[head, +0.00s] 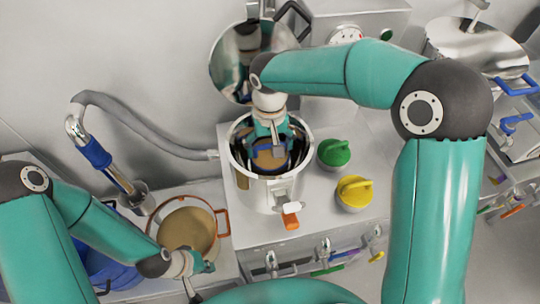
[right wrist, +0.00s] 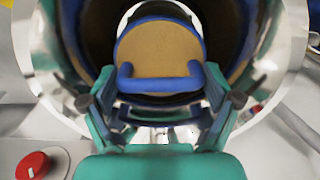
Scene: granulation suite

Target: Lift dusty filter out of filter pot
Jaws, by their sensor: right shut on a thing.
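The filter pot (head: 243,178) is a shiny steel pot on the bench, its mouth open. The dusty filter (head: 268,159), a tan disc with a blue rim and blue handle, is inside the pot, below the rim. It also shows in the right wrist view (right wrist: 160,50), with the steel pot wall (right wrist: 268,60) around it. My right gripper (head: 270,140) reaches down into the pot and is shut on the filter's blue handle; its fingers flank the handle in the right wrist view (right wrist: 160,98). My left gripper (head: 203,272) is low at the left, in front of an orange-handled round pan; its jaw opening is unclear.
The round pan (head: 216,222) has a tan inside. Green (head: 334,152) and yellow (head: 354,192) knobbed caps stand right of the pot. A round steel lid (head: 228,72) stands behind it. A grey hose (head: 125,118) runs to the pot's left. An orange-handled valve (head: 290,219) projects in front.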

